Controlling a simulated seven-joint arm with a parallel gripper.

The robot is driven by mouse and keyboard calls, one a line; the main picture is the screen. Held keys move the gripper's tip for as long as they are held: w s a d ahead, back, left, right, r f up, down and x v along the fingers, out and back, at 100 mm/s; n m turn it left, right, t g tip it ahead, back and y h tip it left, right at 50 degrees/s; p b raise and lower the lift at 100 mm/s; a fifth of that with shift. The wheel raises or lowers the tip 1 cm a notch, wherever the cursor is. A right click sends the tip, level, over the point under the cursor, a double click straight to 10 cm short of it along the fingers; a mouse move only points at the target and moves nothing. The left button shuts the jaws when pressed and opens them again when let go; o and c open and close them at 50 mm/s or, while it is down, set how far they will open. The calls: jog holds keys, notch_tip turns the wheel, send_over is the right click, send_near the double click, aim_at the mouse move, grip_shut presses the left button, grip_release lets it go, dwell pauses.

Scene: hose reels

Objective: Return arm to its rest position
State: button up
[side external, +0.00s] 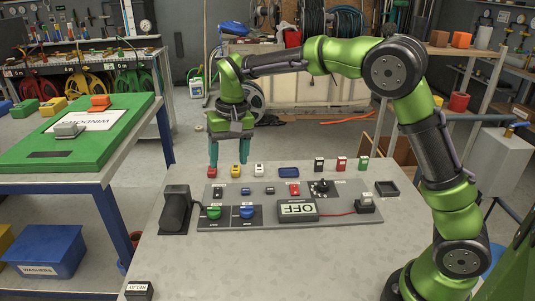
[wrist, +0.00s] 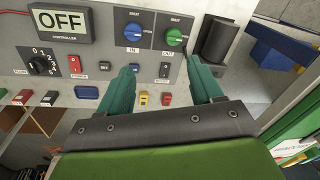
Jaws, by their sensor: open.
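My gripper (side external: 229,161) hangs pointing down over the far left side of the grey worktable (side external: 190,262), behind the control panel (side external: 240,222). In the wrist view its two teal fingers (wrist: 161,68) are spread apart with nothing held between them. The panel carries a controller (side external: 297,209) whose display reads OFF, a green knob (side external: 213,212), a blue knob (side external: 247,211), a black dial (side external: 320,187) and a red switch (side external: 294,189). The fingertips appear above the table surface, but the exact height is hard to tell.
Small red (side external: 212,173), yellow (side external: 236,171) and white (side external: 258,170) blocks stand in a row near the fingers. A black holder (side external: 174,208) stands left of the panel. A green-topped bench (side external: 75,135) is at left. The table front is mostly clear.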

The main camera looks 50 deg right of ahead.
jog(key=s+d+r+t, duration=0.2)
jog(key=s+t, duration=0.1)
jog(key=s, duration=0.9)
jog(key=s+d+r+n+t+y, duration=0.1)
jog(key=s+d+r+t, duration=0.1)
jog(key=s, duration=1.1)
jog(key=shift+r+t, duration=0.5)
jog(key=shift+r, duration=0.25)
